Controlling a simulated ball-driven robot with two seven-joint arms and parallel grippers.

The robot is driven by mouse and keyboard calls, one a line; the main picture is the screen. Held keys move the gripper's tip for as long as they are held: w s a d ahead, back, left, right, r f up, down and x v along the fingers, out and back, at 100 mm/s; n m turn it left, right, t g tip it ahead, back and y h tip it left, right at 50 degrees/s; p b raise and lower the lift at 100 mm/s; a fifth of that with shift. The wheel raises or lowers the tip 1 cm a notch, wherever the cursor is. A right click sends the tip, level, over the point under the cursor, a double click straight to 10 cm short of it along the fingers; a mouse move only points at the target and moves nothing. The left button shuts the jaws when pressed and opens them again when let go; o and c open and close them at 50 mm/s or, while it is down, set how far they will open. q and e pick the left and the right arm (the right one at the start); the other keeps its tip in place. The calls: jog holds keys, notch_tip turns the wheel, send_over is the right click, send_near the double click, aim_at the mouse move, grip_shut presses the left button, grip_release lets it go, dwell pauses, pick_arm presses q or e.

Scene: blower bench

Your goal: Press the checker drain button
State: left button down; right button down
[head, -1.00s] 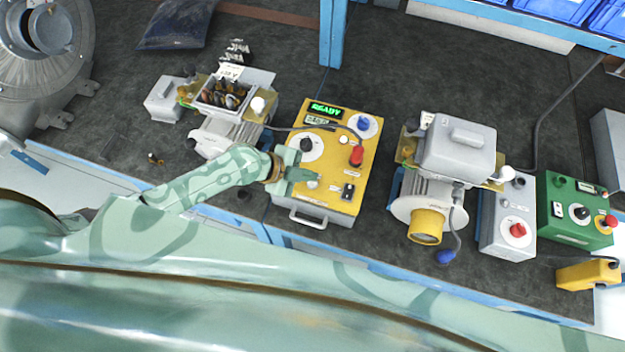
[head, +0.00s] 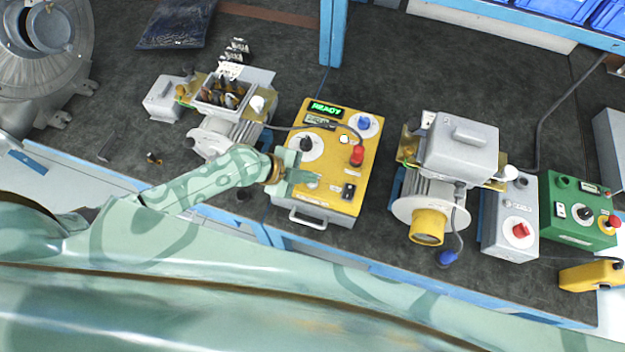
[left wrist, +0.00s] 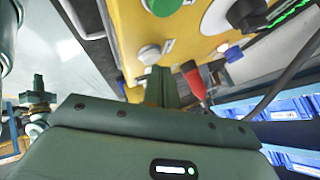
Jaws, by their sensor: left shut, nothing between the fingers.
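The checker is a yellow box (head: 333,202) with a lit green READY display (head: 325,108), standing on the bench. My left gripper (head: 312,177) is shut and empty over its lower left panel. In the left wrist view the shut fingertips (left wrist: 158,75) are close to a pale round button (left wrist: 149,54); I cannot tell whether they touch it. A green button (left wrist: 162,5) and a black knob on a white dial (left wrist: 245,14) lie beyond. Labels are too small to read, so I cannot tell which is the drain button. My right gripper is not in view.
The panel also carries a blue knob (head: 363,123), a red part with a cable (head: 356,156) and a black socket (head: 348,191). A motor with an open terminal box (head: 222,95) stands left, a closed-box motor (head: 458,150) right, then grey (head: 510,225) and green (head: 575,212) boxes.

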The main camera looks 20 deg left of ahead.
pick_arm(q)
jog(key=shift+f+b, duration=0.4)
jog(key=shift+r, duration=0.1)
dwell(1.0)
jog(key=shift+r+p, duration=0.65)
jog(key=shift+r, duration=0.1)
notch_tip(320, 180, up, 5)
jog(key=p, duration=0.4)
dwell(1.7)
